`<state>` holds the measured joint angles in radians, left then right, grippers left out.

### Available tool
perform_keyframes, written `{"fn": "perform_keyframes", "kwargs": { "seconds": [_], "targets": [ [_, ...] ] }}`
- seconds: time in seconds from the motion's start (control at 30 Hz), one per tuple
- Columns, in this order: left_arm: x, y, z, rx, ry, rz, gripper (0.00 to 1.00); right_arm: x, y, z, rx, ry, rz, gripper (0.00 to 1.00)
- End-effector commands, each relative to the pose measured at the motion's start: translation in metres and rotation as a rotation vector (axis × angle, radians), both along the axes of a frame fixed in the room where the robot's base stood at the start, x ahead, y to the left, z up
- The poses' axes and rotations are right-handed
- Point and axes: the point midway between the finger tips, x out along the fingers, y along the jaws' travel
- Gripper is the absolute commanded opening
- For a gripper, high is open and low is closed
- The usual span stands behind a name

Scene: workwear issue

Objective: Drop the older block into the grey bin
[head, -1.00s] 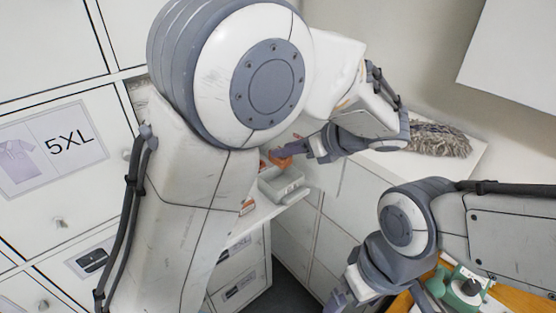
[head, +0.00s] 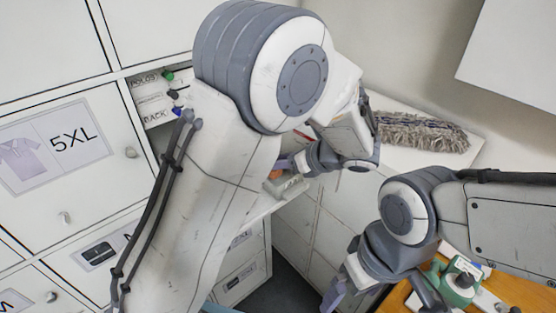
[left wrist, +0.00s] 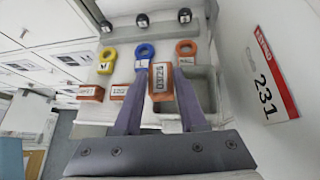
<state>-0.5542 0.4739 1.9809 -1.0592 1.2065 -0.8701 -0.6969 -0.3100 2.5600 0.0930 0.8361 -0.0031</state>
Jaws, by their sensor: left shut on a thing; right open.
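In the left wrist view an orange block (left wrist: 161,80) with a white label, seemingly reading 03/26, sits between the fingers of my left gripper (left wrist: 160,72), which is shut on it. The grey bin (left wrist: 206,82) is just right of and partly behind the block and right finger. In the head view my left gripper (head: 292,164) holds the orange block (head: 276,175) close by the grey bin (head: 288,187); my arm hides much of this area. Two more orange blocks (left wrist: 91,93) (left wrist: 118,92) with labels sit to the left. My right gripper (head: 335,294) is open and empty, low in the head view.
A grey mop head (head: 425,133) lies on the white surface at the back. A green device (head: 456,284) stands on the wooden table beside my right arm.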

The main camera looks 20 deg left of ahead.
Motion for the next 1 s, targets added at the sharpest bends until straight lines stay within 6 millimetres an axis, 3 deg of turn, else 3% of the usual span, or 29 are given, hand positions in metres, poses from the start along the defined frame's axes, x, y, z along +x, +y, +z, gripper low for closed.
{"fn": "perform_keyframes", "kwargs": {
  "seconds": [0.33,0.37,0.4,0.43,0.73,0.87,1.0],
  "targets": [
    [0.000,0.000,-0.007,0.000,0.000,-0.001,0.00,0.000,0.000,-0.003,0.000,0.000,-0.001,0.96],
    [0.000,0.000,-0.008,0.000,0.000,-0.001,0.52,0.000,0.000,-0.003,0.000,0.000,-0.001,0.96],
    [0.000,0.000,-0.007,0.000,0.001,-0.001,0.67,0.000,0.000,-0.003,0.000,0.000,-0.001,0.96],
    [0.000,0.000,-0.007,0.000,0.001,-0.001,0.71,0.000,0.000,-0.003,0.000,0.000,-0.001,0.96],
    [0.000,0.000,-0.006,0.000,0.000,0.000,0.71,0.000,0.000,-0.003,0.000,0.000,-0.001,0.96],
    [0.000,0.000,0.005,-0.001,-0.002,0.000,0.71,0.000,0.000,0.004,0.000,0.000,0.000,0.96],
    [-0.006,-0.019,0.014,-0.004,-0.005,-0.004,0.71,0.000,0.000,-0.009,0.000,0.000,-0.001,0.96]
  ]
}}
